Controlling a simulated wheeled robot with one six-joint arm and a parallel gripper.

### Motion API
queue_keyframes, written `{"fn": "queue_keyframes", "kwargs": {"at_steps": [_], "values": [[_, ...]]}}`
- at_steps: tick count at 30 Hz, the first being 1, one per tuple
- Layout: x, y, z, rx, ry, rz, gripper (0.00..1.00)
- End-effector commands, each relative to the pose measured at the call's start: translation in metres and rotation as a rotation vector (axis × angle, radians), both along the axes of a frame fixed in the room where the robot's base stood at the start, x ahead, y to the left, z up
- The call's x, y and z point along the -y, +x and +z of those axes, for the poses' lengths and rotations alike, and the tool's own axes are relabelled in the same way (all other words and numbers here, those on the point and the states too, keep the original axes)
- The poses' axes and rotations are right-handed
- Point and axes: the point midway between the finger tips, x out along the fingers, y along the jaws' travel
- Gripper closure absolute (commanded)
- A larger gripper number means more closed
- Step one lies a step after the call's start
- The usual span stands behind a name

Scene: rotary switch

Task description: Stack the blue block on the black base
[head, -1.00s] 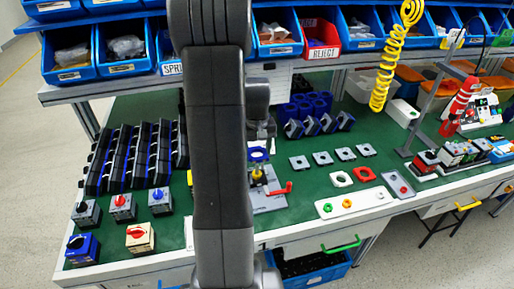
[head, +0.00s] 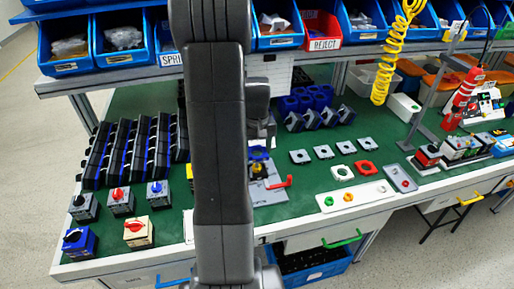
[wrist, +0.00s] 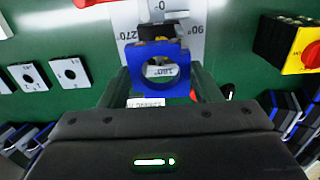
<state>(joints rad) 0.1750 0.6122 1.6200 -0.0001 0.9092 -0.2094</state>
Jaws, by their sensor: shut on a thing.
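The blue block (wrist: 158,70) is a flat square piece with a round hole through it. My gripper (wrist: 160,84) is shut on it, with one finger at each side. In the head view the blue block (head: 259,153) shows just right of my arm. Below it is a grey plate (head: 268,193) with a red lever, carrying a black-and-yellow part (head: 258,171) that looks like the black base. In the wrist view the block partly hides this black-and-yellow part (wrist: 155,33) on the dial-marked plate. I cannot tell whether block and base touch. My arm hides most of the gripper in the head view.
Grey square plates (head: 322,152) and a white button panel (head: 357,196) lie to the right. Rotary switches (head: 139,232) and black-blue housings (head: 128,150) stand to the left. A shelf of blue bins (head: 126,37) overhangs the back.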

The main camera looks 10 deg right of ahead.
Motion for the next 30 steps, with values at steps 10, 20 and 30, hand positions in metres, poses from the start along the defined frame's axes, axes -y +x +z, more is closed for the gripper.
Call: {"fn": "queue_keyframes", "kwargs": {"at_steps": [10, 20, 30], "values": [[0.000, 0.000, -0.012, -0.001, 0.000, 0.000, 0.65], [0.000, 0.000, -0.022, -0.001, 0.000, 0.000, 0.65], [0.000, 0.000, -0.032, -0.001, 0.000, 0.000, 0.65]]}}
